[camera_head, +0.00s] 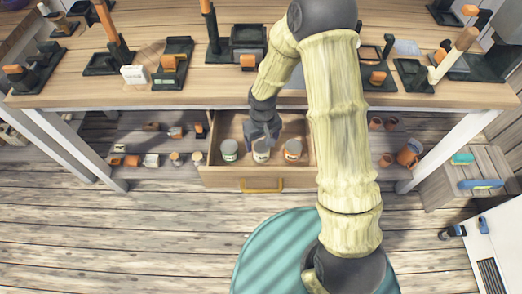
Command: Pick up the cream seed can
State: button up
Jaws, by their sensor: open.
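The cream seed can (261,156) stands upright in an open wooden drawer (248,175), in the middle of a row of three cans. My gripper (263,140) is open and points down into the drawer, right at the top of this can. It hides part of the can's top. I cannot tell whether the fingers touch it or are around it.
A grey-green can (229,150) stands to the left and an orange can (293,149) to the right, both close by. A wooden workbench (150,95) with dark fixtures lies behind. Pots and jars sit on a low shelf (135,140). Floor in front of the drawer is clear.

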aim_at(262, 146)
jog(key=shift+w+f, duration=0.15)
jog(key=shift+f, duration=1.15)
jog(key=shift+w+f, duration=0.1)
jog(key=shift+f, duration=1.2)
jog(key=c, duration=1.2)
jog(key=shift+r, duration=0.15)
notch_tip(262, 146, up, 10)
jog(key=shift+f+p, duration=0.15)
jog(key=shift+p, duration=0.2)
